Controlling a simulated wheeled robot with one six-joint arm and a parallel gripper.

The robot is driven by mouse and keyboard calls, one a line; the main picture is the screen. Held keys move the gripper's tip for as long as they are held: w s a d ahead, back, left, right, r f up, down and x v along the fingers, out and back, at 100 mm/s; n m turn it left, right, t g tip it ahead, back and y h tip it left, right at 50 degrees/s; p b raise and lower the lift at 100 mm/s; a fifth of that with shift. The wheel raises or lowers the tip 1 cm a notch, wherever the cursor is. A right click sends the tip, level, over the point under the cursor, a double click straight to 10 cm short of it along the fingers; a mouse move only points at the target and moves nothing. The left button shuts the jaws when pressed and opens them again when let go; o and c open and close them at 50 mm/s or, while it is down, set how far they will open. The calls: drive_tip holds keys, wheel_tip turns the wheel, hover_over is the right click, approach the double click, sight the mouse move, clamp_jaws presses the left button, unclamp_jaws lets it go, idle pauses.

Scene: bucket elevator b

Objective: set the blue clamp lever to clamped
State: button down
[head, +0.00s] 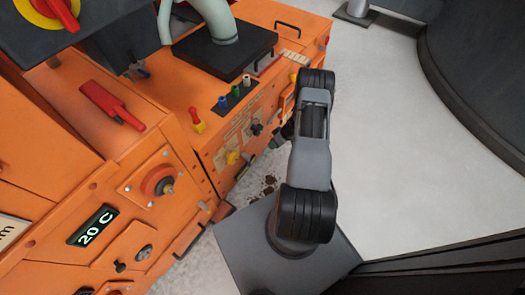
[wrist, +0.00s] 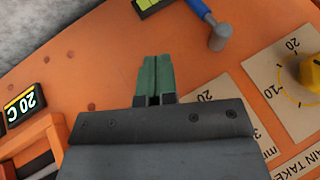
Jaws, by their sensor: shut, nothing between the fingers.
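A blue lever (wrist: 198,8) with a grey rounded end (wrist: 219,38) shows at the top of the wrist view. It runs out of the frame, so its far end is hidden. I cannot tell its setting. My gripper (wrist: 156,60) is shut and empty, its two green fingers together over the orange panel. The blue lever is ahead of the fingertips and to their right, apart from them. In the head view my arm covers most of the gripper, and I cannot clearly pick out the lever there.
The orange machine (head: 160,140) fills the left of the head view. A yellow dial knob (wrist: 311,72) is right of the gripper, and a 20 C display (wrist: 24,104) is left. A red handle (head: 112,103) lies on the machine's top. Pale floor (head: 400,150) is open at the right.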

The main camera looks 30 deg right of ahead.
drive_tip(key=w+a+f+b, duration=0.1)
drive_tip(key=a+f+b, duration=0.3)
drive_tip(key=a+f, duration=0.4)
drive_tip(key=shift+w+a, duration=0.15)
drive_tip(key=shift+a, duration=0.3)
drive_tip(key=shift+s+a+f, duration=0.2)
drive_tip(key=shift+s+a, duration=0.05)
drive_tip(key=shift+a, duration=0.55)
